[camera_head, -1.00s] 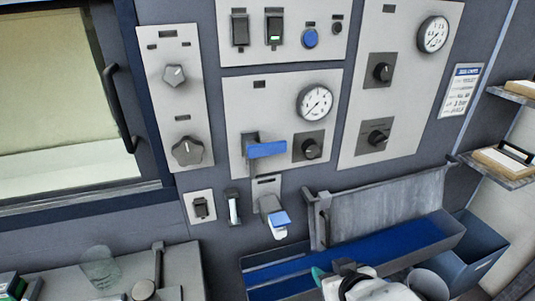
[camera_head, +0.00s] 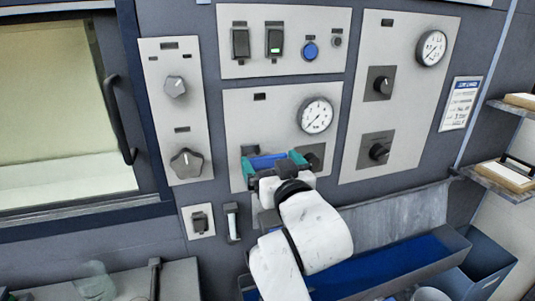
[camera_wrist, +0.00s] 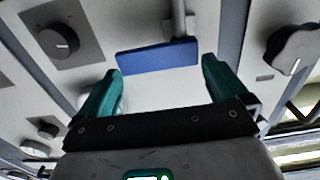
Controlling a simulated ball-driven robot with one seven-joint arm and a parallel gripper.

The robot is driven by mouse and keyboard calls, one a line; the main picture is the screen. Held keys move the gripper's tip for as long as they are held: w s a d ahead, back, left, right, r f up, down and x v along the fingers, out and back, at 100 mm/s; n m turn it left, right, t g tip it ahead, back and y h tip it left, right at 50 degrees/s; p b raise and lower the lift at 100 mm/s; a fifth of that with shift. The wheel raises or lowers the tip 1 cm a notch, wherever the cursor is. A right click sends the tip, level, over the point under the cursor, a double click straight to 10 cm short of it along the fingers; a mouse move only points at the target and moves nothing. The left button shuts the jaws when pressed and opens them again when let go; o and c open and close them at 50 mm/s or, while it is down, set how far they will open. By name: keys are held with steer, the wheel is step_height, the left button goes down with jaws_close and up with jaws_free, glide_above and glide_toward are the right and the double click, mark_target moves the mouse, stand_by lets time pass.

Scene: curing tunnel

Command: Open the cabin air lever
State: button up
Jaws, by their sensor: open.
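A lever with a flat blue handle (camera_head: 268,161) is on the middle grey panel, below a round gauge; its label is too small to read. The handle lies roughly level. My gripper (camera_head: 272,165) is in front of it, with teal fingers open at either side of the handle in the head view. In the wrist view the blue handle (camera_wrist: 158,57) lies ahead of and between the open fingers (camera_wrist: 161,85). It seems apart from both fingers, and nothing is held. My arm hides the lower blue-handled lever.
A round gauge (camera_head: 315,115) and a dark knob are close by the handle. A panel with two knobs (camera_head: 186,163) is at left, beside the window's black door handle (camera_head: 122,120). A blue-lined trough (camera_head: 400,262) lies below right. Shelves (camera_head: 505,175) stick out at far right.

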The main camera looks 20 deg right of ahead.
mark_target(269, 159)
steer(key=shift+w, duration=1.55)
steer(key=c, duration=1.1)
steer(key=shift+o, duration=0.2)
